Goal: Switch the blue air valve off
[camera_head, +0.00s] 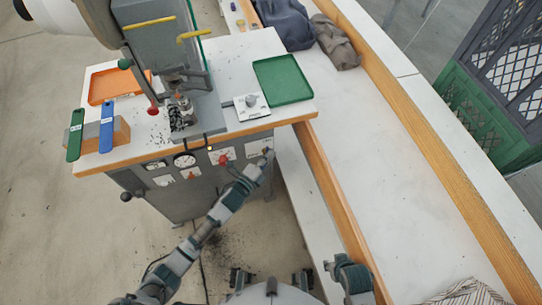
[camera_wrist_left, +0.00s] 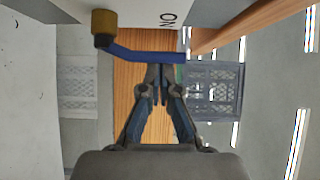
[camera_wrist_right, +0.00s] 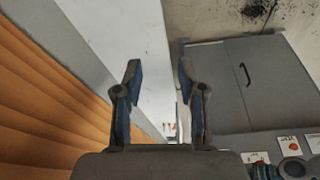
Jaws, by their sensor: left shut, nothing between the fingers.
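The blue air valve shows in the left wrist view as a blue lever (camera_wrist_left: 148,56) on a brass body (camera_wrist_left: 104,24). The lever runs from the brass body across to the right of the picture, beside an upside-down "ON" label (camera_wrist_left: 169,18). My left gripper (camera_wrist_left: 160,72) is shut and empty, its fingertips at the lever's edge; I cannot tell whether they touch it. In the head view my left gripper (camera_head: 267,156) is at the right end of the press cabinet's front and hides the valve. My right gripper (camera_wrist_right: 159,72) is open and empty.
A wood-edged white bench (camera_head: 400,150) runs along the right.

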